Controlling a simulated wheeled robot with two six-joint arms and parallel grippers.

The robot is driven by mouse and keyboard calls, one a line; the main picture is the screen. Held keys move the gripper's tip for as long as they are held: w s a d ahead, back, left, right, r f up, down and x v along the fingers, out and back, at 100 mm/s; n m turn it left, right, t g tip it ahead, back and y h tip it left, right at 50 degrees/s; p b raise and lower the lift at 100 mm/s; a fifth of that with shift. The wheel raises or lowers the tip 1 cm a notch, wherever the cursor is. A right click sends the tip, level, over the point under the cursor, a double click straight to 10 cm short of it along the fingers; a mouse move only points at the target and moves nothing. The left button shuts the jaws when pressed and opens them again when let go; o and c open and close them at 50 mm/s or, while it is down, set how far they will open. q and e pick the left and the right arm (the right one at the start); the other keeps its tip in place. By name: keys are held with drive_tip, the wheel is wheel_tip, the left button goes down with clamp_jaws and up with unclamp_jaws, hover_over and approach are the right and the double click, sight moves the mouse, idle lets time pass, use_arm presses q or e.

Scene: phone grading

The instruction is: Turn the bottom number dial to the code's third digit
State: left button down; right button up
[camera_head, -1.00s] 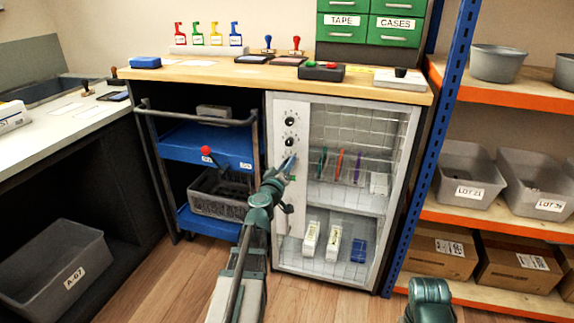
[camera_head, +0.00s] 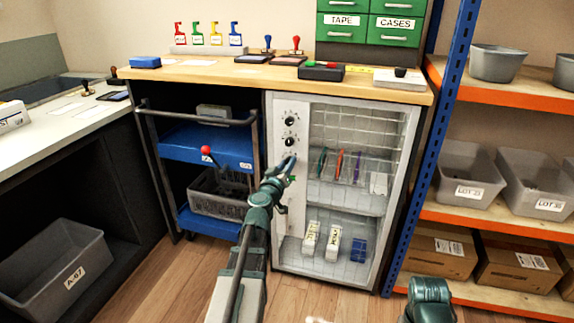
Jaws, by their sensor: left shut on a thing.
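A light grey cabinet (camera_head: 293,238) with a wire-mesh door stands under the wooden counter. On its left panel two black number dials show, the top dial (camera_head: 290,122) and the middle dial (camera_head: 289,141). My left gripper (camera_head: 289,163) reaches up to the panel just below them, at the bottom dial's place. It is shut on the bottom dial, which the gripper hides. Its digit setting cannot be read. Part of my right arm shows at the bottom right edge; its gripper is out of the frame.
A blue rack post (camera_head: 446,130) and shelves with grey bins (camera_head: 470,175) stand at right. Wooden floor is open in front.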

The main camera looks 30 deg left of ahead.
use_arm(q)
drive_tip(key=c, duration=0.6)
unclamp_jaws()
drive_tip(key=shift+s, duration=0.1)
